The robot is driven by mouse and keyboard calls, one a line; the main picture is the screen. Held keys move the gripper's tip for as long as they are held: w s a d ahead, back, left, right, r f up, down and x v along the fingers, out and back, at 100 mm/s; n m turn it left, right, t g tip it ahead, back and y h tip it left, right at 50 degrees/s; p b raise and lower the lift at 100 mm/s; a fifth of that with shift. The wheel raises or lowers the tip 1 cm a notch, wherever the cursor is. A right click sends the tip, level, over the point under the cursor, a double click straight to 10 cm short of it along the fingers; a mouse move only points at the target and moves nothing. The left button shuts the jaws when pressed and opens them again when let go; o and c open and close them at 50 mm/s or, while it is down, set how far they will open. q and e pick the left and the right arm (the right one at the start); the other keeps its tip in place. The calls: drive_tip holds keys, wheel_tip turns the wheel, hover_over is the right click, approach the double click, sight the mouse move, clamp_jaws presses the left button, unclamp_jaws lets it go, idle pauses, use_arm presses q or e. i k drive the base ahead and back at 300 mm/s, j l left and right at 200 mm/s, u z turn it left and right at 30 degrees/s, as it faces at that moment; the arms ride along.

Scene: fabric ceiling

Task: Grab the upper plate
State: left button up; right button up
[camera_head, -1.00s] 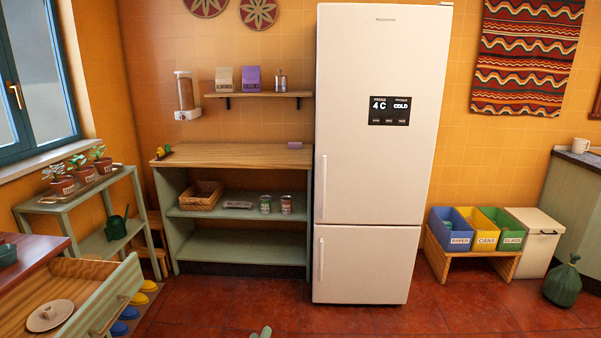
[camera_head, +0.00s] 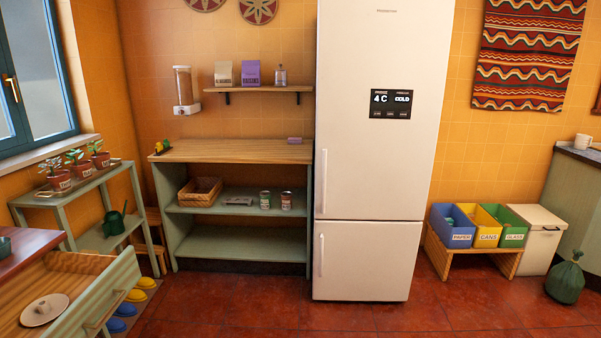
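A pale round plate (camera_head: 45,309) with a small knob-like bump on top lies in an open drawer at the lower left. Whether one plate or a stack lies there is hard to tell at this size. The wooden drawer (camera_head: 70,263) has a green front and is pulled out from a dark red-topped counter. Neither of my grippers shows in the picture now.
A green plant stand (camera_head: 72,200) stands behind the drawer, with blue and yellow items on the floor beside it. A green shelf unit (camera_head: 238,152) and a tall white fridge (camera_head: 370,180) line the back wall. The red tiled floor (camera_head: 250,315) in front is clear.

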sight(43, 311)
drive_tip(key=u, duration=2.05)
drive_tip(key=i+l+u, duration=0.2)
drive_tip(key=u, duration=0.15)
drive_tip(key=i+l+u, duration=0.15)
drive_tip(key=l+u, duration=0.2)
drive_tip(key=l, duration=0.15)
drive_tip(key=i+l+u, duration=0.1)
drive_tip(key=l+u, duration=0.25)
